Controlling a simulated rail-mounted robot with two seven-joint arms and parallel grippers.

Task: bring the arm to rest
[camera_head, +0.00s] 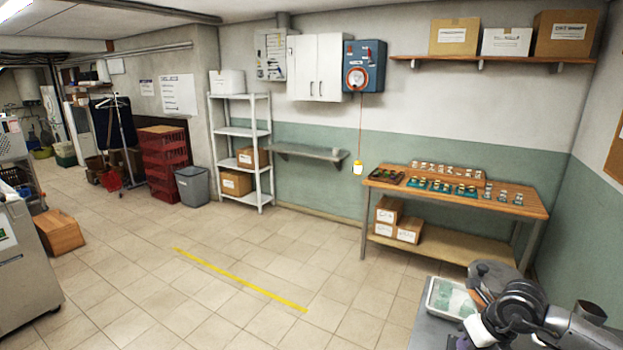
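A dark and grey arm, which looks like my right arm (527,308), comes in at the bottom right corner, over or beside a grey table. A pale block (480,330) shows at its left end. I cannot make out gripper fingers there or whether they are open or shut. My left arm and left gripper are out of view.
A pale tray (430,298) with greenish contents lies on the grey table (428,328) by the arm. Beyond it stands a wooden workbench (513,207) with jars and racks. A yellow line (238,279) crosses the clear tiled floor. A grey machine (28,262) stands left.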

